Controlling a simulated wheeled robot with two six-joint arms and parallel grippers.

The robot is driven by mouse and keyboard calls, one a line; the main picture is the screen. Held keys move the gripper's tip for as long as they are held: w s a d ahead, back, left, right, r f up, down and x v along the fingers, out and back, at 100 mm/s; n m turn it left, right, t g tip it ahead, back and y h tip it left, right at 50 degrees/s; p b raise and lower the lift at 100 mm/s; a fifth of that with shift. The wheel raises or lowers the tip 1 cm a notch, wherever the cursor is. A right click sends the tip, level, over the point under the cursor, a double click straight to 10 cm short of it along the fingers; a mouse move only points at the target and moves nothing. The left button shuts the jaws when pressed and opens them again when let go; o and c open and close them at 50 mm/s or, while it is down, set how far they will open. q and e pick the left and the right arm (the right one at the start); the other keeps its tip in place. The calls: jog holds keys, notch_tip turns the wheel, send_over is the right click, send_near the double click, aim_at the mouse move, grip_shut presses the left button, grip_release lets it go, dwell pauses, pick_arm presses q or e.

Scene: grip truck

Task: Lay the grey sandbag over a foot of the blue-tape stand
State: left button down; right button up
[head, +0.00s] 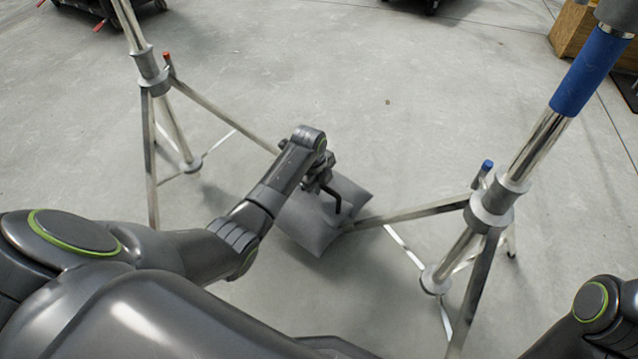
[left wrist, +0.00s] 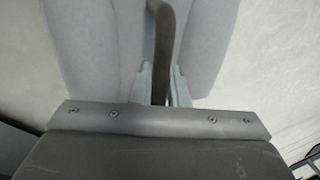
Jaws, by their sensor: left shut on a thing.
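The grey sandbag (head: 306,222) is at the tip of the left-pointing foot (head: 400,214) of the blue-tape stand (head: 587,75). The foot's end meets the bag's right side; I cannot tell whether the bag rests on it or hangs just above. My left gripper (head: 331,190) is above the bag, shut on its dark strap handle. In the left wrist view, the fingers (left wrist: 162,88) pinch the handle (left wrist: 162,45) between the two pale halves of the bag (left wrist: 90,50). My right arm shows at the lower right, but its gripper is out of view.
A second stand (head: 152,75) with a red knob is at the left, one leg reaching toward the bag. A wooden crate (head: 572,28) is at the top right. Dark wheeled carts (head: 110,8) stand at the far edge. The floor between the stands is clear behind the bag.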

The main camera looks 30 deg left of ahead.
aim_at(320, 199)
pick_arm(q)
jog(key=shift+w+f+b, duration=0.15)
jog(key=shift+f+b, duration=0.6)
jog(key=shift+f, duration=0.45)
jog(key=c, duration=1.4)
grip_release()
jog(key=shift+d+f, duration=0.1)
jog(key=shift+o, duration=0.4)
jog(key=shift+s+f, duration=0.35)
jog(key=shift+f, duration=0.05)
jog(key=shift+r, duration=0.5)
notch_tip(320, 199, up, 17)
jog(key=s+p, duration=0.3)
jog(key=p, duration=0.8)
jog(key=shift+a+f, duration=0.15)
jog(key=shift+a, duration=0.3)
